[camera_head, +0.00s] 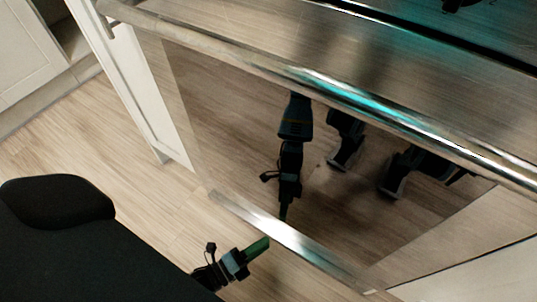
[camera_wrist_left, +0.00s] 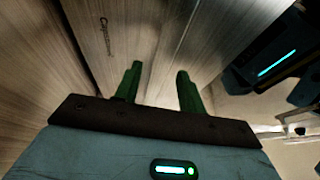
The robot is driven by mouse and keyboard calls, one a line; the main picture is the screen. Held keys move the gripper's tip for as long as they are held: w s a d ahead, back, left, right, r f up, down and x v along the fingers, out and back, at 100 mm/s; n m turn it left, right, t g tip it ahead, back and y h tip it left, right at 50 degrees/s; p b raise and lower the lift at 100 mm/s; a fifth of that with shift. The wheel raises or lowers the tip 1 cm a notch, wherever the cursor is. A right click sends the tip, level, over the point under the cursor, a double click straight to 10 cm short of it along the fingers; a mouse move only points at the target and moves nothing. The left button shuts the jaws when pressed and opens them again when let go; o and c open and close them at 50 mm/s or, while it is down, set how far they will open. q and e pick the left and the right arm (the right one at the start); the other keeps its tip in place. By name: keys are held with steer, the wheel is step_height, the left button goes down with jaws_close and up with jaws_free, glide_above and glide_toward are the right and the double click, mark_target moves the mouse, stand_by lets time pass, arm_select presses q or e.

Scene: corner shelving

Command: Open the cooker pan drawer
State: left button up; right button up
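The cooker's front fills the right of the head view, with a dark, mirror-like oven door (camera_head: 235,125) and a bright metal strip (camera_head: 290,235) along its lower edge. The pan drawer's front below the strip is hidden from the head view or cannot be told apart. My left gripper (camera_head: 257,247) is low in front of the strip, green fingers pointing towards the cooker. Contact cannot be told. My right gripper shows only in reflection, if at all.
A long metal oven handle (camera_head: 300,78) crosses the upper head view. White cabinets (camera_head: 25,50) stand at the left, and a white panel (camera_head: 140,85) borders the cooker. The wood floor (camera_head: 105,145) is clear. My black base is at lower left.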

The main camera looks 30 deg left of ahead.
arm_select(q)
steer(key=shift+b+x, duration=0.3)
steer(key=shift+x, duration=1.1)
steer(key=shift+c, duration=0.3)
steer(key=shift+s, duration=0.1)
jaws_close()
